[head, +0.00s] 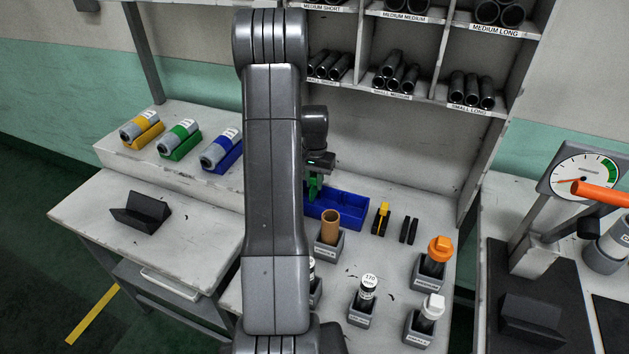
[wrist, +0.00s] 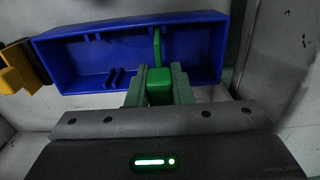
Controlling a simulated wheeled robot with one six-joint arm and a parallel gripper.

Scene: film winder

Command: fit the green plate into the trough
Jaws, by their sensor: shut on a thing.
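The blue trough (wrist: 90,62) lies open in the wrist view, with small slotted ribs along its inner walls. It also shows in the head view (head: 345,205), partly hidden behind my arm. My gripper (wrist: 159,75) is shut on the green plate (wrist: 159,88) at the trough's near wall. The plate's thin upper part reaches over the inside of the trough, right of its middle. I cannot tell whether its edges sit in the slots. In the head view my gripper (head: 316,180) and a little green show at the trough's left end.
A yellow piece (head: 382,218) and black pieces (head: 408,230) stand right of the trough. A brown tube (head: 330,226) in a grey holder stands in front. Several other holders with capped cylinders fill the bench's front. A shelf of black tubes (head: 396,77) rises behind.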

